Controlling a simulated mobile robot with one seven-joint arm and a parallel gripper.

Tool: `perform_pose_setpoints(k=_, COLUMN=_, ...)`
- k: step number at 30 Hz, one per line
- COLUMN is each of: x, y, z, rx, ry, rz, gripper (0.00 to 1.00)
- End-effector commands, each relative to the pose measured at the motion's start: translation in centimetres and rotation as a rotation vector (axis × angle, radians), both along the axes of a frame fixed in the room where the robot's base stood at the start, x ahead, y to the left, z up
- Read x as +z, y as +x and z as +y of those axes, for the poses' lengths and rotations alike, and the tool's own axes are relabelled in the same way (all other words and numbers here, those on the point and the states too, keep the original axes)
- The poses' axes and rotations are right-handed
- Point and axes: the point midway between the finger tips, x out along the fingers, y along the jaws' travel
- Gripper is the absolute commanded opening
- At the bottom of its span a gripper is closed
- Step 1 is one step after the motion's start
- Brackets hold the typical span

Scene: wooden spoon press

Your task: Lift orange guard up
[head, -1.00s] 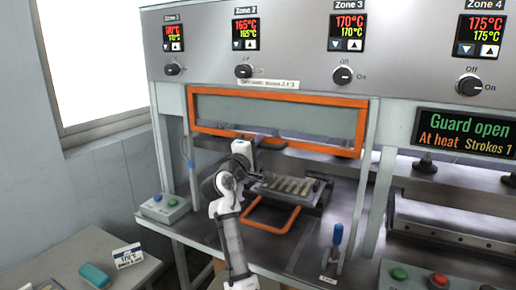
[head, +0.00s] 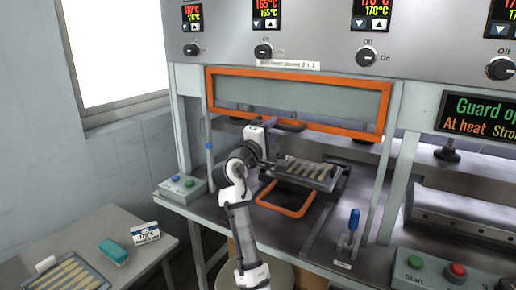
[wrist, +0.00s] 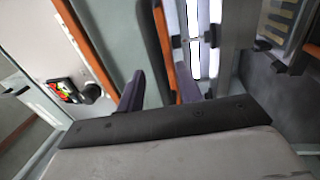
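The orange guard (head: 300,128) is a wide orange frame around a clear panel, raised at the top of the press opening in the head view. The display (head: 482,118) reads "Guard open". My gripper (head: 272,136) is at the guard's lower edge, left of its middle. In the wrist view my gripper (wrist: 160,88) has its two dark fingers apart. An orange bar of the guard (wrist: 165,45) runs between them, closer to the right finger. I see a gap beside the left finger. Contact with the bar is not clear.
Below the guard is a tray of wooden spoon blanks (head: 306,172) with an orange loop handle (head: 285,210). A blue-handled lever (head: 353,220) stands to its right. A button box (head: 182,187) is at left. A side table (head: 85,240) holds a teal block and another tray.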

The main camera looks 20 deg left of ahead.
Motion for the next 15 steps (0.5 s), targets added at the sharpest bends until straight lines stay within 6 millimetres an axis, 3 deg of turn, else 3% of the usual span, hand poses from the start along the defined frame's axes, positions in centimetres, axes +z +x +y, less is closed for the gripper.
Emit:
perform_pose_setpoints(k=9, x=-1.8, y=-7.1, z=1.7, rx=0.001, ry=0.000, rz=-0.002, gripper=0.35)
perform_pose_setpoints(k=15, x=-2.1, y=-9.6, z=2.4, rx=0.002, ry=-0.001, rz=-0.001, gripper=0.35)
